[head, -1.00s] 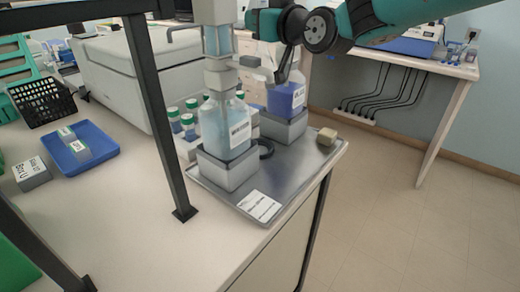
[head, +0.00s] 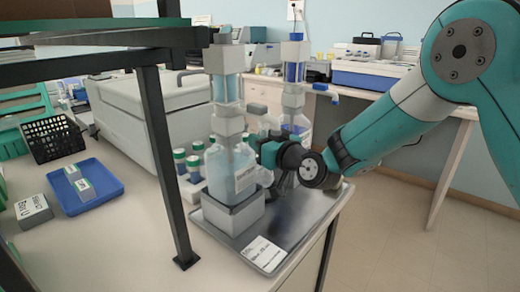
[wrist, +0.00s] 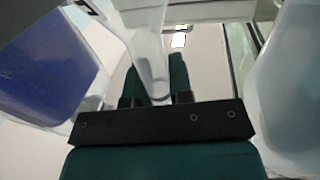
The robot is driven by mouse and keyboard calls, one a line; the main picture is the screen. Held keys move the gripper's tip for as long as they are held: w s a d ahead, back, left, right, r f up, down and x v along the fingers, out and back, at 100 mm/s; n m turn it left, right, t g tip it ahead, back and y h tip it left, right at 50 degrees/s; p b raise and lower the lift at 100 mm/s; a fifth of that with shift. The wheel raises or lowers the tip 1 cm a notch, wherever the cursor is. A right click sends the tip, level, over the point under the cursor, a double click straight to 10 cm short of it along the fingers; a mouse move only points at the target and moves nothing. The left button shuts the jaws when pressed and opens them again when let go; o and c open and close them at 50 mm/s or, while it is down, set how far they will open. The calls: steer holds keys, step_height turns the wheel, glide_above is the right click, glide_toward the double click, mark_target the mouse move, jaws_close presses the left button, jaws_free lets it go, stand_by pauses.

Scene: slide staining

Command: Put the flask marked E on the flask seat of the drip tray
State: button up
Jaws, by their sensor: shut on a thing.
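The metal drip tray (head: 262,221) stands on the bench. A pale-blue flask (head: 222,174) stands on its front seat (head: 233,212) with a tall dispenser above it. A flask with blue liquid (head: 297,127) is farther back, also under a dispenser. My gripper (head: 268,158) is between them, partly hidden by the front flask. In the wrist view my gripper (wrist: 155,92) is shut on a clear, narrow-necked vessel (wrist: 148,50), seemingly a flask. The blue flask (wrist: 45,60) is at its left and the pale flask (wrist: 290,85) at its right. No letter E is readable.
Several green-capped bottles (head: 181,163) stand left of the front flask. A blue tray (head: 85,185) and a grey box (head: 33,211) lie left. A label card (head: 262,254) lies at the tray's front corner.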

steer(key=shift+f, duration=1.1)
steer(key=shift+f, duration=0.15)
steer(key=o, duration=0.8)
steer(key=shift+c, duration=0.2)
